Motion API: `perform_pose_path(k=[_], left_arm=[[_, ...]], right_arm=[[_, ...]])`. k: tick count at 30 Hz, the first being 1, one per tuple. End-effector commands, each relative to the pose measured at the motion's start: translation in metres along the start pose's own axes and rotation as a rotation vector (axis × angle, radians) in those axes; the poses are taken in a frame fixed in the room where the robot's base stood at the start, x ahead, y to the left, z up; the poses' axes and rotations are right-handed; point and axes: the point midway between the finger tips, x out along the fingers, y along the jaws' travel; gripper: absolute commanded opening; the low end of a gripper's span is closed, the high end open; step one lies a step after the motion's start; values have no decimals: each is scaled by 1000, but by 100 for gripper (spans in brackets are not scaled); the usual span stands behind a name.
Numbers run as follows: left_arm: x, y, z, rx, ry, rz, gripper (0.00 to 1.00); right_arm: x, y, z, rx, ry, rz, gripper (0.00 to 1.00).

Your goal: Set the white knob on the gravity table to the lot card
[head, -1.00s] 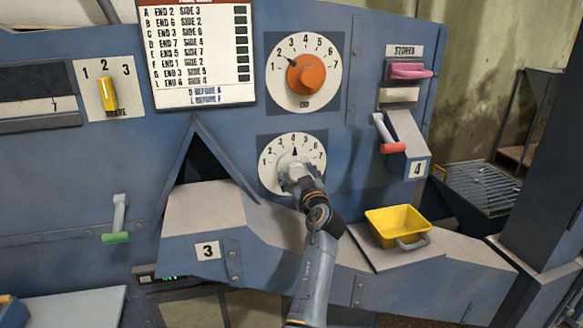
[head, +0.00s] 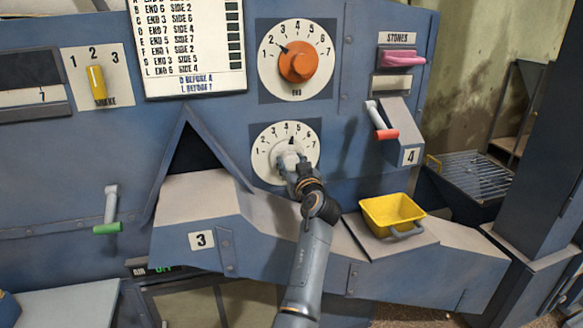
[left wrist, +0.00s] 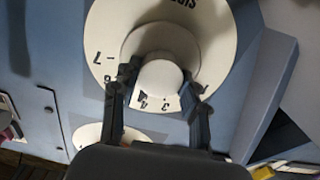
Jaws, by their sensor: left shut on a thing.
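The white knob (left wrist: 160,82) sits at the middle of the lower white dial (head: 259,165), numbered 1 to 7, on the blue machine panel. My left gripper (head: 288,166) is shut on the knob; in the left wrist view its two dark fingers (left wrist: 163,92) stand on either side of it. The knob's black pointer (head: 291,141) points near 4, and I cannot tell if it is exactly on it. The gripper hides part of the dial. The card (head: 195,45) lists lettered rows with END and SIDE numbers; its top is cut off.
An orange knob (head: 299,62) on the upper dial points near 2. A yellow slider (head: 97,85), green lever (head: 108,228), red lever (head: 386,134) and pink handle (head: 403,59) are around. A yellow bin (head: 392,212) stands on the ledge at right.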

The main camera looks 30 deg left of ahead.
Motion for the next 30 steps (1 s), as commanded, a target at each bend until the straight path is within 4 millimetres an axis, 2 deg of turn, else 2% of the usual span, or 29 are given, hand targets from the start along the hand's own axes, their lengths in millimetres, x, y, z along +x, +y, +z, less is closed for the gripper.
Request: perform_pose_path(k=[1,8,18,19,22,30], left_arm=[[1,0,2,49,5,0,12],[0,0,-1,225,4,0,12],[0,0,-2,249,4,0,12],[0,0,-2,248,4,0,46],[0,0,-2,248,4,0,66],[0,0,-1,248,2,0,67]], right_arm=[[7,-2,0,0,0,-3,67],[11,-9,-1,1,2,-10,67],[11,-7,0,-1,2,-8,67],[11,-6,0,-1,2,-7,67],[11,-4,0,-2,1,-5,67],[11,0,0,-1,1,0,67]])
